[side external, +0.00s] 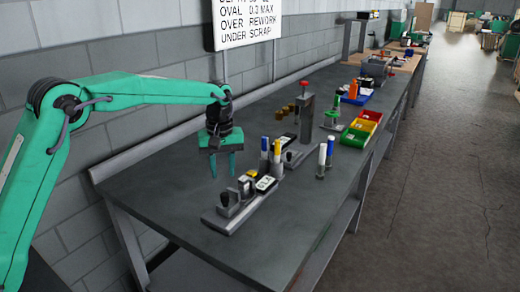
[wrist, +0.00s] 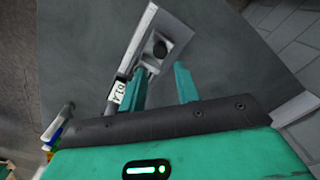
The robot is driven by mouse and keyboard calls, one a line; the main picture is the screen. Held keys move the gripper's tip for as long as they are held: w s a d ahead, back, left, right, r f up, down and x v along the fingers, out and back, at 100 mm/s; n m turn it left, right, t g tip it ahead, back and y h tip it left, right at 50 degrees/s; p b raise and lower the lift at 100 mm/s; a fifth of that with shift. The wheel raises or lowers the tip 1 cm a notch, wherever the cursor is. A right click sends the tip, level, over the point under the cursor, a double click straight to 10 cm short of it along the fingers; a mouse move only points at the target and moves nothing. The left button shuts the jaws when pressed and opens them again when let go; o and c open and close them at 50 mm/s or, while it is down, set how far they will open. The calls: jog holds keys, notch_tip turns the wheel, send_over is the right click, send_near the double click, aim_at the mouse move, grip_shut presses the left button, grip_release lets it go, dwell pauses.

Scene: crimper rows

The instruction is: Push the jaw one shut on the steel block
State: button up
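A grey steel fixture (side external: 215,219) lies on the bench below my gripper. It has a flat base bar, small upright grey blocks with dark tops (side external: 245,186), and a white label plate (side external: 265,184). I cannot tell for certain which part is jaw one or the steel block, nor whether the jaw touches the block. In the wrist view the fixture's pale bar (wrist: 140,30) and a dark round knob (wrist: 160,48) show just beyond the fingers. My gripper (side external: 222,171) hangs above and behind the fixture, fingers down.
Blue- and yellow-capped markers (side external: 265,155) stand just behind the fixture, and white ones (side external: 322,159) to its right. A red-topped post (side external: 305,118) stands farther back. Coloured bins (side external: 361,128) are beyond. The bench (side external: 150,190) is clear left of the fixture.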

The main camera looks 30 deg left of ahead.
aim_at(225, 194)
jog(key=shift+f, duration=3.9)
jog(key=c, duration=0.6)
